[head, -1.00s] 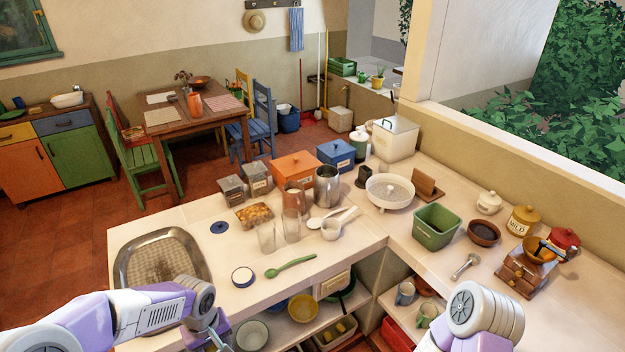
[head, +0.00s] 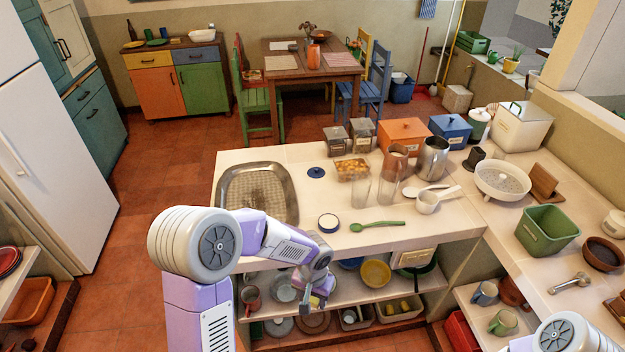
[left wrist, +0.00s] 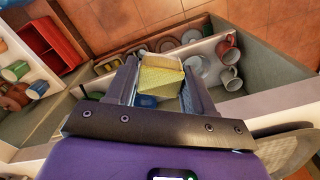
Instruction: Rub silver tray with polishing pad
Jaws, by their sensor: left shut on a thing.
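The silver tray (head: 235,204) lies flat at the left end of the pale counter, with a brown, tarnished-looking middle. Its rim also shows at the lower right of the left wrist view (left wrist: 291,150). My left gripper (head: 318,296) is in front of the counter, below its top and to the right of the tray, apart from it. In the left wrist view its fingers are shut on a yellowish block, which looks like the polishing pad (left wrist: 160,78). The pad is small and partly hidden in the head view. My right gripper is out of view.
A round white-rimmed dish (head: 328,223), a green spoon (head: 378,225) and a dark blue disc (head: 316,172) lie right of the tray. Glasses (head: 361,190) stand farther right. Shelves below hold bowls, including a yellow one (head: 376,272), and mugs.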

